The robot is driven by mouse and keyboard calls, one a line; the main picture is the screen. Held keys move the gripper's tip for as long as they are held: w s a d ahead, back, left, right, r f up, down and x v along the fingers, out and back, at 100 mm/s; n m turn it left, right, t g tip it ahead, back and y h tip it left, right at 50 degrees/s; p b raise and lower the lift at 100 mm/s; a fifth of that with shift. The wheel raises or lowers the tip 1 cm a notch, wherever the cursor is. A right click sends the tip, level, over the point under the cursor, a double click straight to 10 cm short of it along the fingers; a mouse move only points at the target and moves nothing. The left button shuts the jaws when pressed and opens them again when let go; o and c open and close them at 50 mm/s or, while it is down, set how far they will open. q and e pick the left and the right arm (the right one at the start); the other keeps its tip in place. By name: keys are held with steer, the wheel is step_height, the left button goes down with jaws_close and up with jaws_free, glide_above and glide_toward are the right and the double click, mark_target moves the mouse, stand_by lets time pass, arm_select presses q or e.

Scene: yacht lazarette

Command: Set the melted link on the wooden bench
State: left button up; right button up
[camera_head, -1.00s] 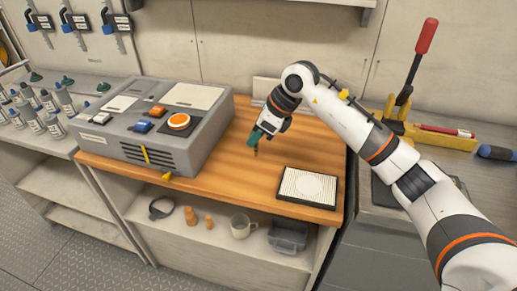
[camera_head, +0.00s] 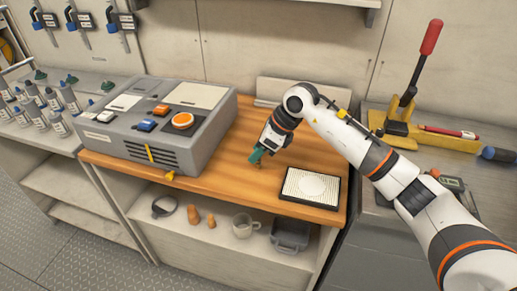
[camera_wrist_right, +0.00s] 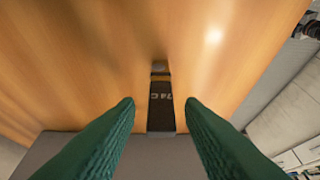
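The melted link (camera_wrist_right: 161,105) is a small dark strip with pale "74 C" lettering in the right wrist view. It shows against the wood between my green fingers, with a gap on each side. My right gripper (camera_wrist_right: 160,103) is open around it, touching it with neither finger. In the head view my right gripper (camera_head: 257,156) points down just above the wooden bench (camera_head: 232,168). Only a tiny bit of the link (camera_head: 259,164) shows under the fingertips, at the bench surface. My left gripper is out of view.
A grey control box (camera_head: 160,125) with an orange button stands left of the gripper. A black-framed ribbed pad (camera_head: 311,187) lies to the right near the front edge. A red-handled lever tool (camera_head: 412,75) stands further right. Bare wood lies around the gripper.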

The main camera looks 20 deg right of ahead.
steer(key=v, duration=1.2)
steer(key=shift+b, duration=0.3)
steer(key=shift+s, duration=0.1)
